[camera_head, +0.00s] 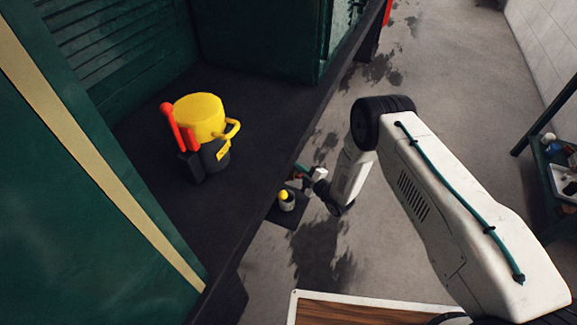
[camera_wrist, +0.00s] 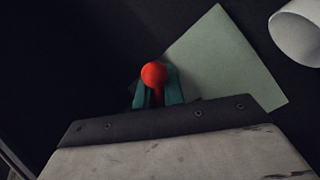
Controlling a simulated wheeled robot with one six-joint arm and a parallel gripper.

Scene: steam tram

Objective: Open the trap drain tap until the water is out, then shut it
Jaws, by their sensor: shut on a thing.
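In the wrist view a red ball knob (camera_wrist: 154,74) on a short red stem, likely the tap's handle, sits between the teal fingers of my gripper (camera_wrist: 157,90). The fingers are shut on it. In the head view my gripper (camera_head: 303,172) reaches in at the edge of the dark deck, low beside the tram. The tap's body and its outlet are hidden in both views. I cannot see any running water. I cannot tell from these views how far the handle is turned.
A yellow and black lamp-like object (camera_head: 203,115) with red parts stands on the dark deck (camera_head: 245,170). The wrist view shows a pale green plate (camera_wrist: 225,65) and a white cylinder (camera_wrist: 300,28).

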